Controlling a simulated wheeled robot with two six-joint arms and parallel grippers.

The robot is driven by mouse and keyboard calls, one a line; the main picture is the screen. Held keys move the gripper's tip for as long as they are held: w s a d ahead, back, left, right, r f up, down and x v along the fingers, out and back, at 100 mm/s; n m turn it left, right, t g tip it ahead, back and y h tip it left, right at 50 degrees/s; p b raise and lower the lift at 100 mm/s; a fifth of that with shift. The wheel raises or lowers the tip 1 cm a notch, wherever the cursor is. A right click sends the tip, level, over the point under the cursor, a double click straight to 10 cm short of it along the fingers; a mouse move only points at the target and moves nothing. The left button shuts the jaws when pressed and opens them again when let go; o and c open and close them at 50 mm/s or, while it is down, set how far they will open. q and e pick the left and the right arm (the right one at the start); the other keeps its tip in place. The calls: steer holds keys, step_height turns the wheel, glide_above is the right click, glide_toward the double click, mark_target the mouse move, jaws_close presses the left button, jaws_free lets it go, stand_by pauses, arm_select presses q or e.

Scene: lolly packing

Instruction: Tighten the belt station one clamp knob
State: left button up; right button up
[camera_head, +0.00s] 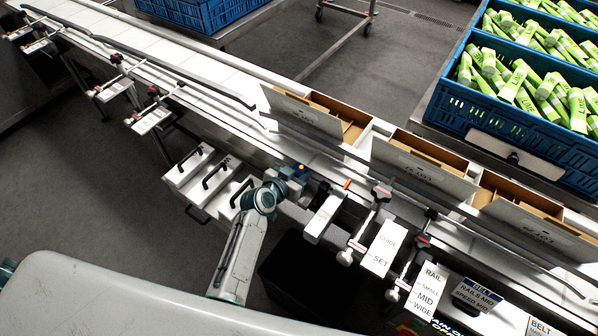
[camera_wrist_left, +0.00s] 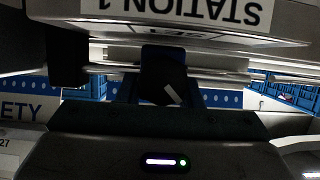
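My left arm reaches in from below in the camera_head view, and my left gripper (camera_head: 297,185) is at the near side of the belt frame. In the left wrist view a dark knob-like block with a white mark (camera_wrist_left: 163,78) stands between blue parts in front of the gripper. An upside-down "STATION 1" plate (camera_wrist_left: 200,12) is above it. Contact and the finger gap cannot be made out. My right gripper is not in view.
The white belt (camera_head: 185,55) runs diagonally, with open cartons (camera_head: 430,155) on its right part. A blue crate (camera_head: 470,118) of green tubes stands behind. White handled boxes (camera_head: 190,165) are left of my arm. Label plates (camera_head: 384,248) stick out on the right.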

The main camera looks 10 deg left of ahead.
arm_select(q)
jaws_close()
steer(key=shift+a+f+b, duration=0.1)
steer(key=shift+f+b, duration=0.05)
steer(key=shift+b, duration=0.35)
steer(key=o, duration=0.9)
jaws_free()
steer(key=shift+s+a+r, duration=0.25)
steer(key=shift+s, duration=0.15)
steer(key=b+v, duration=0.2)
steer(key=v, duration=0.8)
steer(key=shift+w, duration=0.1)
